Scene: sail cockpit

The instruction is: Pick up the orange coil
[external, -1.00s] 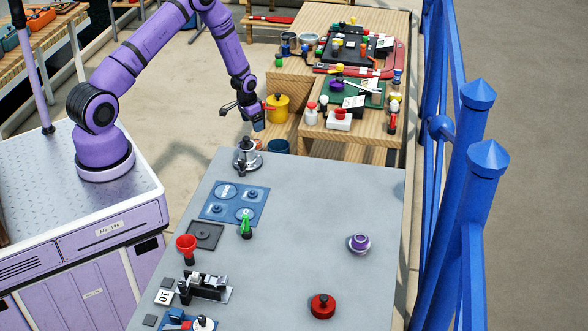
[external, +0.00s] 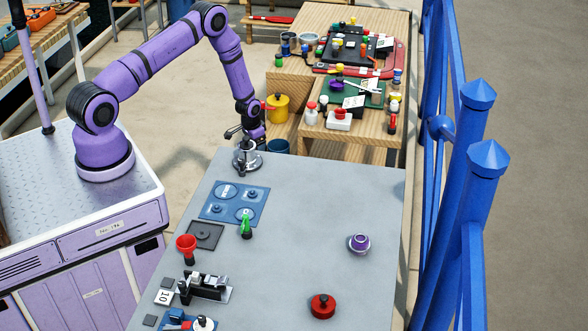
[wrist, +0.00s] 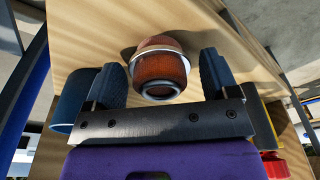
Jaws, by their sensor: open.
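A rounded orange-brown object (wrist: 160,68) with a silvery band and a pale ring at its near end lies in the wrist view, against a wooden surface. It may be the orange coil; I cannot see clear windings. It shows between the two dark fingers of my gripper, with gaps on both sides. My gripper (external: 250,136) is open and points down near the far left corner of the grey table. In the external view I cannot make out the orange object near the gripper; the arm may hide it.
A chrome fitting (external: 247,158) stands on the grey table (external: 310,210) just below my gripper in the picture. A yellow pot (external: 278,106) and a blue container (external: 278,147) are close on the right. A wooden bench (external: 350,125) with small items stands behind. The table's middle is mostly clear.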

